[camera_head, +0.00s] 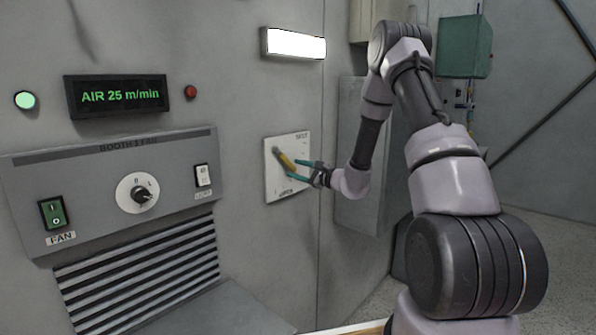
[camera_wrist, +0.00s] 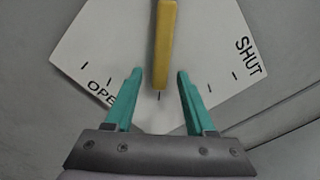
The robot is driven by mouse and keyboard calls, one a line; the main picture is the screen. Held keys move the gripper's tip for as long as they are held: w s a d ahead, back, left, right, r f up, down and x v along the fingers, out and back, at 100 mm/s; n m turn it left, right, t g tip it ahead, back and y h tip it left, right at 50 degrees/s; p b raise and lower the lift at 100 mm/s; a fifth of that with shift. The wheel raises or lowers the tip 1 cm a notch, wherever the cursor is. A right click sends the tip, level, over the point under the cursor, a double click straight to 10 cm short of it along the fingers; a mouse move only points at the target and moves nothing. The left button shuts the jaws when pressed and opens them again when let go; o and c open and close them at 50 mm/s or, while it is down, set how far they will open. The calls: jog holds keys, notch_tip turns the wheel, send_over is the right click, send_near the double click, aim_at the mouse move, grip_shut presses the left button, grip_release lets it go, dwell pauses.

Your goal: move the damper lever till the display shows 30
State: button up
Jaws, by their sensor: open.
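The damper lever (camera_head: 285,160) is a yellow handle on a white plate (camera_head: 300,193) on the grey wall. In the wrist view the lever (camera_wrist: 165,45) points toward my gripper, and its end lies near a middle tick between OPEN and SHUT. My gripper (camera_head: 297,169) has teal fingers and is open at the lever. In the wrist view the fingertips (camera_wrist: 160,72) stand apart on either side of the lever's end, with visible gaps; contact does not show. The display (camera_head: 117,96) reads AIR 25 m/min in green.
A panel (camera_head: 105,165) labelled BOOTH 1 FAN holds a green FAN switch (camera_head: 53,212), a rotary knob (camera_head: 138,193) and a white switch (camera_head: 202,176). Louvres (camera_head: 140,270) lie below. A lit lamp (camera_head: 293,44) is above the plate. A grey cabinet (camera_head: 355,205) stands right of it.

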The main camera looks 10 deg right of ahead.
grip_shut()
dwell(1.4)
